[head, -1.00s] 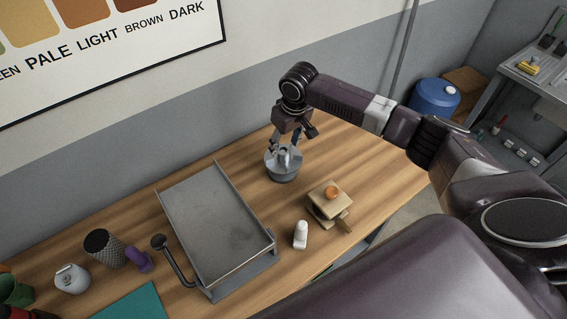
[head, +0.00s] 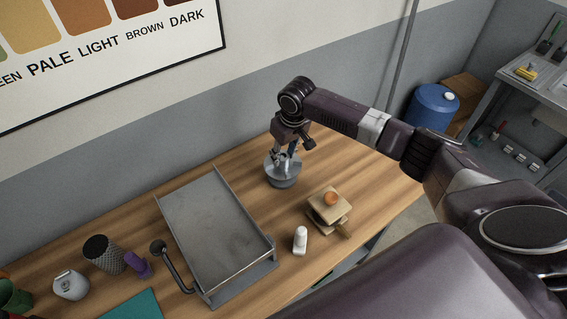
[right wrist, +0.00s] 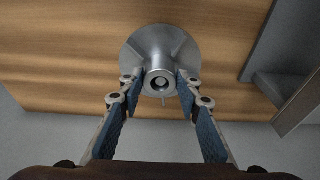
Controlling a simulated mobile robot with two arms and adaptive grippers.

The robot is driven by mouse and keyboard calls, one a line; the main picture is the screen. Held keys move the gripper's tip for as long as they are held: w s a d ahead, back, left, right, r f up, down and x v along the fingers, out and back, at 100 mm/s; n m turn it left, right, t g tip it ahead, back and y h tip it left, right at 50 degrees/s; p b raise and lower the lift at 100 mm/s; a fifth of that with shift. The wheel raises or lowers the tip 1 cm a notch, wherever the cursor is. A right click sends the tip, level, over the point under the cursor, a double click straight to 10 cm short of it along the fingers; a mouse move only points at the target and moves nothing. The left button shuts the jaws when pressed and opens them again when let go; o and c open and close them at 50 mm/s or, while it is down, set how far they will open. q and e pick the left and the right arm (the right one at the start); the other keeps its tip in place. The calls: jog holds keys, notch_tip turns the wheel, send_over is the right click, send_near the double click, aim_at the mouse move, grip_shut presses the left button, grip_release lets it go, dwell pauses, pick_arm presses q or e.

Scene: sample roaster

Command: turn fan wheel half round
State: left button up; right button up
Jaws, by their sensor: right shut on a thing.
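The fan wheel (head: 282,180) is a grey round metal piece on the wooden table, behind and to the right of the metal tray. In the right wrist view the wheel (right wrist: 160,42) shows as a disc with ribs and a round raised hub in its middle. My right gripper (head: 281,157) points down over it. In the right wrist view my right gripper (right wrist: 161,82) has one finger on each side of the hub and is shut on it. The wheel's underside is hidden. My left gripper is not in view.
A grey metal tray (head: 211,235) with a ball-ended lever (head: 172,262) stands left of the wheel. A white bottle (head: 300,240) and stacked wooden blocks with an orange knob (head: 331,199) are at front right. The bare table (head: 240,165) lies behind the tray.

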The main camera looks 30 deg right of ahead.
dwell(0.5)
jog(key=shift+n, duration=0.5)
jog(key=n, duration=0.3)
jog(key=shift+d+f+y, duration=0.1)
jog(key=shift+y, duration=0.2)
jog(key=n, duration=0.4)
jog(key=shift+g+y, duration=0.4)
jog(key=o, duration=1)
jog(key=shift+w+d, duration=0.1)
